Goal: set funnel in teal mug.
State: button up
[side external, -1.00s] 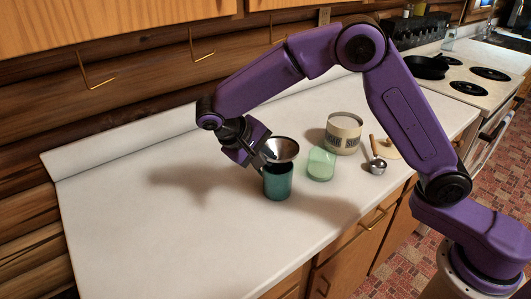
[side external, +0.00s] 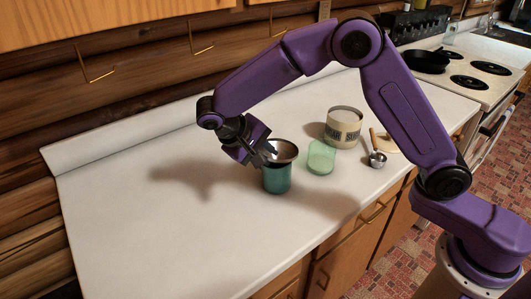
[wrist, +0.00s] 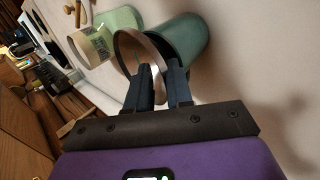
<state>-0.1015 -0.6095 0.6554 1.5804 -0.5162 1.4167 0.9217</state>
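The teal mug (side external: 277,181) stands upright on the counter; it also shows in the wrist view (wrist: 185,42). The metal funnel (side external: 284,150) sits in the mug's mouth with its wide cone up and its spout hidden inside. In the wrist view the funnel's rim (wrist: 126,42) curves toward my fingers. My gripper (side external: 270,151) is at the left side of the funnel's rim. In the wrist view its two fingers (wrist: 160,68) stand apart, with a gap between them at the rim. The gripper looks open.
A pale green glass (side external: 321,157) stands close to the right of the mug. Behind it is a cream canister (side external: 343,127). The counter (side external: 150,235) is clear at left and front.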

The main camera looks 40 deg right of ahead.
jog(key=shift+s+f, duration=0.1)
jog(key=shift+f, duration=0.3)
jog(key=v, duration=1.8)
jog(key=shift+d+r, duration=0.2)
jog(key=shift+d, duration=0.1)
jog(key=s+d+f+n+y, duration=0.4)
jog(key=s+d, duration=0.7)
jog(key=s, duration=0.3)
jog(key=s+d+f+n+y, duration=0.4)
jog(key=s+d+f+n, duration=0.2)
jog(key=s+d, duration=0.5)
jog(key=s+n, duration=0.2)
jog(key=s, duration=0.2)
jog(key=shift+n, duration=0.3)
